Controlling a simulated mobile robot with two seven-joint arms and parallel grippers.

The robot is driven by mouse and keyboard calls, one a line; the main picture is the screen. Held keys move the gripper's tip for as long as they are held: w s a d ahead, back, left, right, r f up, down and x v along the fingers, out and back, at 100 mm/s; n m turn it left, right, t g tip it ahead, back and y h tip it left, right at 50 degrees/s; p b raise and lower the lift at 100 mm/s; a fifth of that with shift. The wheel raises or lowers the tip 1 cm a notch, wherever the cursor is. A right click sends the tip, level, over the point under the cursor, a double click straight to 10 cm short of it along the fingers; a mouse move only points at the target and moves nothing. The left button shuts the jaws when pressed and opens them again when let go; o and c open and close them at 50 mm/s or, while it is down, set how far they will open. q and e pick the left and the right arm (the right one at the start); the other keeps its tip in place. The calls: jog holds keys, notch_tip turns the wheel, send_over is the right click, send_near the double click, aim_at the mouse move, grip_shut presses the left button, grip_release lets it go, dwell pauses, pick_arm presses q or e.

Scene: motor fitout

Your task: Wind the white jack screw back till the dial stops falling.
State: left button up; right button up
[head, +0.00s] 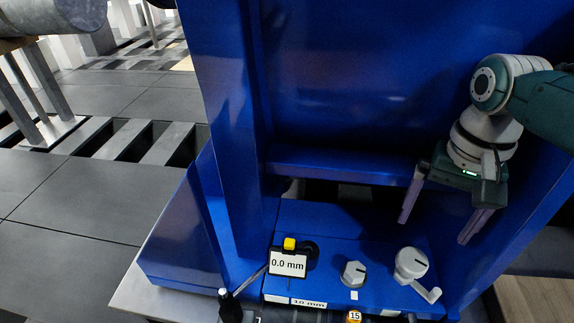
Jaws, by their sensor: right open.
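The white jack screw (411,263) stands at the right of the low blue base (330,232). It has a round head with a dark line and a crank handle pointing down and right. The dial (287,263) is a small display on the left, reading 0.0 mm. My right gripper (434,231) is above and slightly right of the jack screw, fingers pointing down. Its jaws are wide open and empty, apart from the screw. My left gripper is not in view.
A grey knob (353,273) sits between dial and jack screw. Blue frame uprights (228,130) flank the base. Open floor (90,200) lies left.

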dwell(0.8)
jog(key=s+a+r+n+t+p, duration=0.1)
jog(key=s+a+r+n+p, duration=0.15)
jog(key=s+r+p, duration=0.9)
jog(key=s+a+r+n+t+p, duration=0.1)
jog(key=s+a+r+n+p, duration=0.15)
jog(key=r+p, duration=1.7)
jog(key=s+a+r+n+t+p, duration=0.25)
jog(key=s+r+p, duration=0.75)
jog(key=r, duration=0.9)
notch_tip(320, 180, up, 36)
jog(key=w+p, duration=0.3)
jog(key=p, duration=3.4)
jog(key=shift+d+f+n+g+p, duration=0.15)
jog(key=shift+d+n+g+p, duration=0.2)
jog(key=shift+d+n+g, duration=0.1)
